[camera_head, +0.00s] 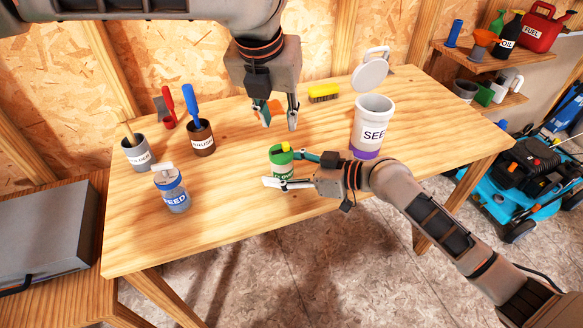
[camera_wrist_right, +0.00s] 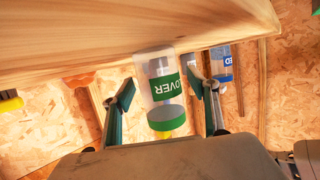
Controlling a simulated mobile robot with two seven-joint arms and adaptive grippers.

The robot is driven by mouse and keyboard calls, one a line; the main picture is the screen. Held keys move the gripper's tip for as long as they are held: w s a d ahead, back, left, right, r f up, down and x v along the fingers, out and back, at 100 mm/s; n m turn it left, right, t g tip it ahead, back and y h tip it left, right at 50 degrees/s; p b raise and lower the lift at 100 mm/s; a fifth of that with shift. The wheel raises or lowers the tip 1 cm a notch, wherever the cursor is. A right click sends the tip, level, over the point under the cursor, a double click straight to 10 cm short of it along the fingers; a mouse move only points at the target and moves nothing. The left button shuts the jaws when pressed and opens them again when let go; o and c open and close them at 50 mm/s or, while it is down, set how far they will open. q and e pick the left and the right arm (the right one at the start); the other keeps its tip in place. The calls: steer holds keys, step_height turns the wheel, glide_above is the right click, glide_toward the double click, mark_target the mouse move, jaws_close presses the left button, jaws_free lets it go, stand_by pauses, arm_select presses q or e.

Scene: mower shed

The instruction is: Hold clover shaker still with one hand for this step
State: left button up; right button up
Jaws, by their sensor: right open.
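The clover shaker (camera_head: 281,156) stands upright near the front middle of the table, with a green label and green cap with a yellow top. In the right wrist view the clover shaker (camera_wrist_right: 160,88) appears upside down between the fingers. My right gripper (camera_head: 283,170) is open around it, one finger on each side. The wrist view shows a gap on either side of the shaker. My left gripper (camera_head: 279,122) is open and empty above the table, behind the shaker. An orange thing (camera_head: 275,107), partly hidden, shows behind its fingers.
A blue-lidded seed shaker (camera_head: 176,193) stands at the left front of the wooden table (camera_head: 235,210). Tool cups (camera_head: 202,140) stand behind it. A white seed tub (camera_head: 371,118) is to the right, and a yellow brush (camera_head: 323,93) lies at the back.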

steer(key=c, duration=1.3)
